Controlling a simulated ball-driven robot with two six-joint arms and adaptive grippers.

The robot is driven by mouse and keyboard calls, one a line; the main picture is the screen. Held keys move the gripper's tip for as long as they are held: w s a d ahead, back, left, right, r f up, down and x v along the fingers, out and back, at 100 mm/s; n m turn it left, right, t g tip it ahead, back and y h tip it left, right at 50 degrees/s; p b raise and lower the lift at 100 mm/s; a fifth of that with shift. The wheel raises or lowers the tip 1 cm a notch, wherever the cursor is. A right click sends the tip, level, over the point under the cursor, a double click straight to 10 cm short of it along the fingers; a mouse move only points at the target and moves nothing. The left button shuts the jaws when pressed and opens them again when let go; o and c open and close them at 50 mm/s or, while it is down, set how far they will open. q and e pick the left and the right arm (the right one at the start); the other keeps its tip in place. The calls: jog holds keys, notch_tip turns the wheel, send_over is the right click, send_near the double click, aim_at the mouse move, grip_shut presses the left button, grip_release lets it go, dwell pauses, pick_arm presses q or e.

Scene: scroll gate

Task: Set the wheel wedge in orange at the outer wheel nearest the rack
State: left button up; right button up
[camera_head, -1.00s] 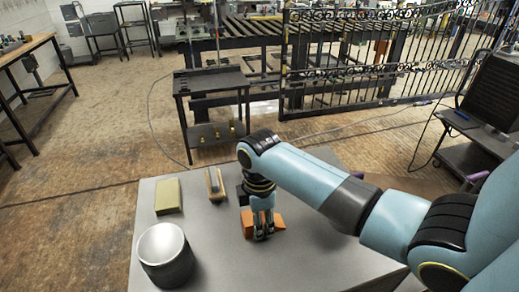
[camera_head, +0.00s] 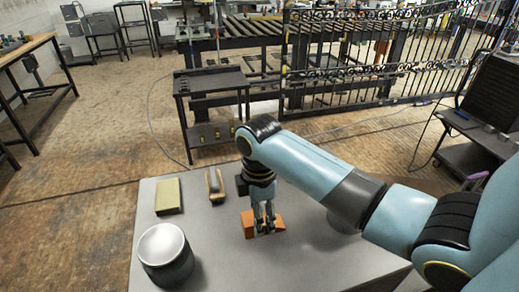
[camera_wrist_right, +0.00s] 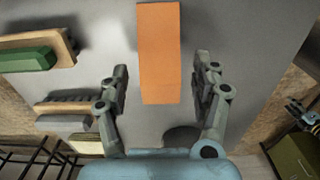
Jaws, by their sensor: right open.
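The orange wheel wedge (camera_head: 248,223) lies on the grey table top (camera_head: 215,245), partly covered by my right gripper. In the right wrist view the orange wedge (camera_wrist_right: 159,50) is a long block reaching from the top edge to mid picture. My right gripper (camera_head: 265,229) comes down over the wedge. In the wrist view the right gripper (camera_wrist_right: 160,78) is open, with one finger on each side of the wedge and a visible gap on both sides. A black gate (camera_head: 400,65) stands at the back right; I cannot make out its wheels. My left gripper is not in view.
A yellowish block (camera_head: 168,197), a wooden-backed brush (camera_head: 214,187), a small black block (camera_head: 241,186) and a dark cylindrical can (camera_head: 166,256) share the table. A small black stand (camera_head: 211,82) is beyond it, with open floor (camera_head: 90,150) to the left.

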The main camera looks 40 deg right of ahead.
notch_tip(320, 180, up, 8)
jog(key=shift+r, duration=0.15)
jog(key=shift+o, duration=0.4)
jog(key=shift+s+d+r, duration=0.1)
jog(key=shift+d+r, duration=0.05)
jog(key=shift+r, duration=0.15)
jog(key=d+f+g+h, duration=0.1)
jog(key=f+h+b, duration=0.1)
jog(key=h, duration=0.1)
jog(key=shift+s+d+f+g+b, duration=0.25)
jog(key=shift+s+d+g+b, duration=0.05)
jog(key=shift+s+d+g, duration=0.1)
jog(key=w+a+h+b, duration=0.1)
jog(key=w+a+b, duration=0.25)
jog(key=a, duration=0.35)
jog(key=x, duration=0.4)
jog(key=shift+w+d+f, duration=0.1)
jog(key=shift+d, duration=0.15)
jog(key=x, duration=0.5)
jog(key=shift+s+d+f, duration=0.1)
jog(key=shift+s+f, duration=0.2)
jog(key=shift+s, duration=0.1)
grip_shut()
